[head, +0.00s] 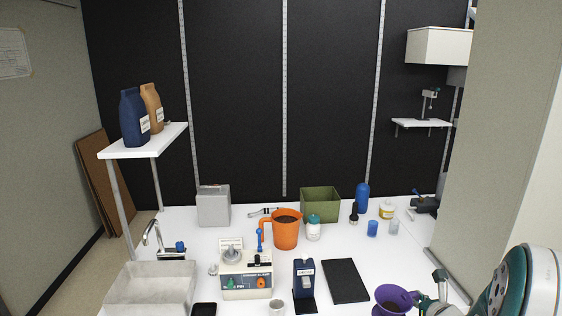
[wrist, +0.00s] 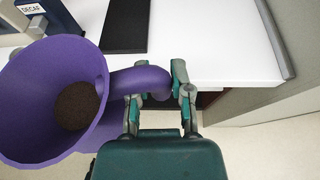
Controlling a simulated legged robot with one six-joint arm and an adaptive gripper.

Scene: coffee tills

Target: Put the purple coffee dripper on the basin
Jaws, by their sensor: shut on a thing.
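The purple coffee dripper (head: 393,298) is at the lower right in the head view, at the table's front right. In the wrist view the dripper (wrist: 40,72) fills the left side, with dark coffee grounds (wrist: 77,106) inside. My gripper (wrist: 157,85) is shut on the dripper's purple handle; it also shows in the head view (head: 424,298). I cannot tell whether the dripper touches the table. The grey basin (head: 150,287) is at the lower left of the table in the head view, under a faucet (head: 153,235).
Between dripper and basin stand a blue decaf box (head: 304,279), a white cup (head: 277,307), a machine with knobs (head: 246,283) and a black item (head: 204,309). A black mat (head: 345,281) lies behind the dripper. An orange pitcher (head: 286,232) and green bin (head: 320,204) are farther back.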

